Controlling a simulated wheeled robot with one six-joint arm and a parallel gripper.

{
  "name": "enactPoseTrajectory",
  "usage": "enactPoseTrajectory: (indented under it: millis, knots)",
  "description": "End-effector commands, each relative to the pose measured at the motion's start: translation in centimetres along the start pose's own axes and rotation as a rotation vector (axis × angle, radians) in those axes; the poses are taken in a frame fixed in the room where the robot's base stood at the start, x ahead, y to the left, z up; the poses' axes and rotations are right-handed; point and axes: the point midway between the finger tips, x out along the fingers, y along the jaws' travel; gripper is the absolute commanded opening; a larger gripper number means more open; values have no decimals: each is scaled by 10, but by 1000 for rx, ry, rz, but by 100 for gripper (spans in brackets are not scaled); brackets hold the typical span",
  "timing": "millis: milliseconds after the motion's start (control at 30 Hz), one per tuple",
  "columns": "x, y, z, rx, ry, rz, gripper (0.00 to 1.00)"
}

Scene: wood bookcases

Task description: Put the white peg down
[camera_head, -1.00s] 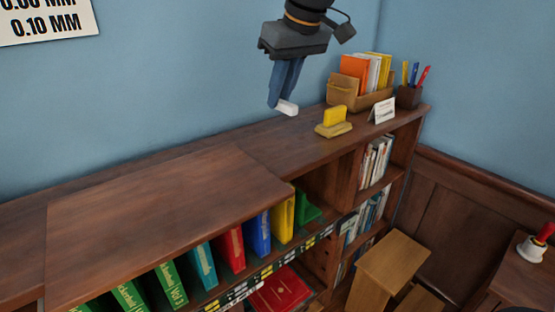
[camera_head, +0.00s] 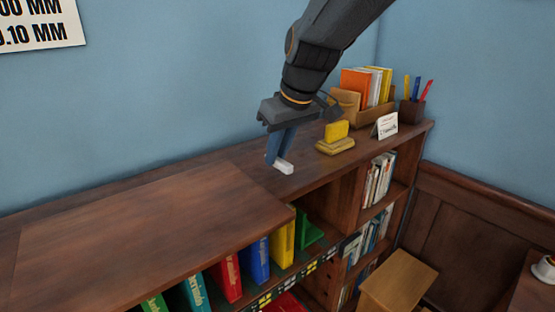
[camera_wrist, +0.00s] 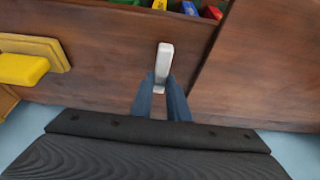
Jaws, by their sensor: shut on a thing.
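The white peg (camera_head: 284,167) is held between the blue fingertips of my gripper (camera_head: 276,158). It is low over the bookcase top (camera_head: 215,168), to the left of the yellow block; I cannot tell whether it touches the wood. In the wrist view the white peg (camera_wrist: 164,60) sticks out beyond the fingertips of my gripper (camera_wrist: 160,95), and the fingers hide its near end. The bare bookcase top (camera_wrist: 120,60) lies beneath it in that view.
A yellow block on a yellow base (camera_head: 335,145) stands to the right of my gripper. Behind it are a wooden book holder (camera_head: 347,101), a pen cup (camera_head: 411,113) and a small white card (camera_head: 385,125). A raised board (camera_head: 150,225) covers the left part of the top.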

Motion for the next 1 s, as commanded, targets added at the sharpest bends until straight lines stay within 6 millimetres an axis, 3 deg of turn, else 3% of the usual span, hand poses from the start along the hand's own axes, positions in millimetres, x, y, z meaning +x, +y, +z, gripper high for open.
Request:
enactPoseTrajectory:
  millis: [200,567,600,700,1000]
  knots:
    - [22,1,10,3,-2,1,0]
    - [25,1,11,2,-1,1,0]
    - [26,1,11,2,-1,1,16]
    - [25,1,11,2,-1,1,33]
    - [24,1,10,2,0,1,33]
